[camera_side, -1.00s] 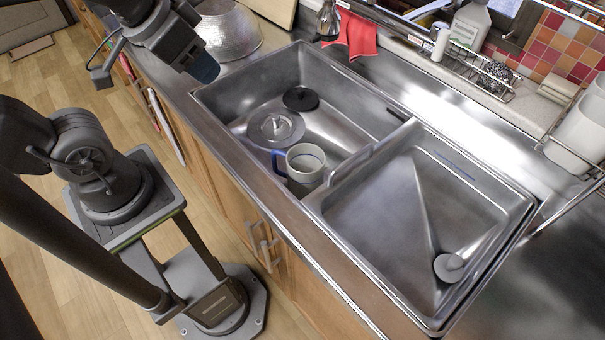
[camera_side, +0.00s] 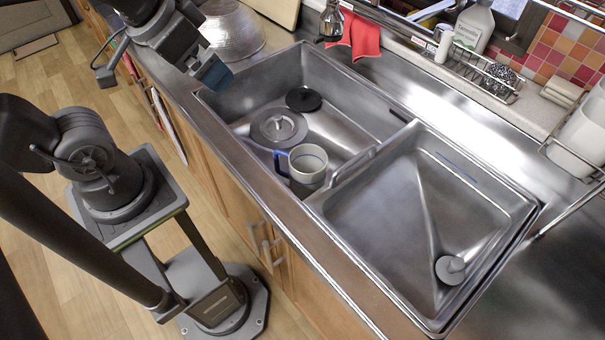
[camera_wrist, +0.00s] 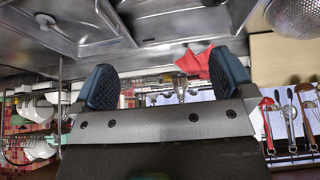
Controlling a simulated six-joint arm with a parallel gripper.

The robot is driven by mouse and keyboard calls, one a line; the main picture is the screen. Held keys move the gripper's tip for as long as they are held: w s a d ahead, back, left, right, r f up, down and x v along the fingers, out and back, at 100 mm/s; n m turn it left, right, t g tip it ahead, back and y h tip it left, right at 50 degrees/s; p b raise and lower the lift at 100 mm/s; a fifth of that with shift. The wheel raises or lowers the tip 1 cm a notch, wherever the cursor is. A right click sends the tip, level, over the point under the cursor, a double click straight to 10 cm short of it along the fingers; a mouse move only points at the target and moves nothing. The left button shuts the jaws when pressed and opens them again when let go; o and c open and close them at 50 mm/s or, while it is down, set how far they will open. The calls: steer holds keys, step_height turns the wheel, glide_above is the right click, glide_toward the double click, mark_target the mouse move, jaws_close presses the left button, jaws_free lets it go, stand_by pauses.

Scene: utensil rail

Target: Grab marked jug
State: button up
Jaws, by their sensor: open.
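I cannot pick out the jug in the wrist view.
A grey round lid-like disc (camera_side: 278,127) and a black disc (camera_side: 303,99) lie in the same basin. The sink rim and the raised right basin (camera_side: 425,210) border the jug. A metal colander (camera_side: 232,30) and a red cloth (camera_side: 359,37) are at the back.

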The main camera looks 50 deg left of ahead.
steer(key=w+f+m+g, duration=0.2)
steer(key=w+f+m, duration=0.1)
steer(key=w, duration=0.3)
steer(key=m+g, duration=0.3)
steer(key=m, duration=0.5)
glide_toward(302, 149)
steer(key=f, duration=0.2)
steer(key=s+d+f+m, duration=0.1)
steer(key=f, duration=0.1)
steer(key=d+f+m, duration=0.1)
steer(key=f, duration=0.1)
steer(key=shift+s+d+f+g, duration=0.2)
steer(key=shift+f+g, duration=0.05)
steer(key=shift+g, duration=0.05)
steer(key=shift+f, duration=3.05)
steer(key=shift+c, duration=0.2)
steer(key=c, duration=0.7)
